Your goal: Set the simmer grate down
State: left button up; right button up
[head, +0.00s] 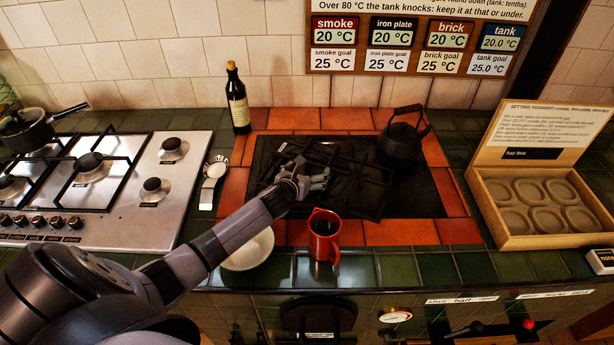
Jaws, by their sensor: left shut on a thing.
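The simmer grate (374,178) is a black barred frame over the dark iron plate (425,204), inside the orange tile border. My left gripper (322,178) reaches over the plate from the lower left and is shut on the grate at its left part. The gripper and wrist hide some of the grate's bars. Black on black, I cannot tell whether the grate touches the plate or hangs just above it. My right gripper is not in view.
A red mug (324,236) and a white bowl (248,250) stand in front. A bottle (237,100) stands behind left, near the steel hob (145,205). An open wooden box (510,241) is at right.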

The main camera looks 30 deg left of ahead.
pick_arm(q)
jog(key=shift+w+f, duration=0.15)
jog(key=shift+f, duration=0.65)
jog(key=o, duration=1.6)
jog(key=shift+s+f, duration=0.2)
jog(key=shift+c, duration=0.2)
jog(key=shift+o, duration=1.4)
jog(key=shift+s+r, duration=0.1)
jog(key=v, duration=1.1)
jog(key=shift+s+r, duration=0.2)
jog(key=shift+s, duration=0.15)
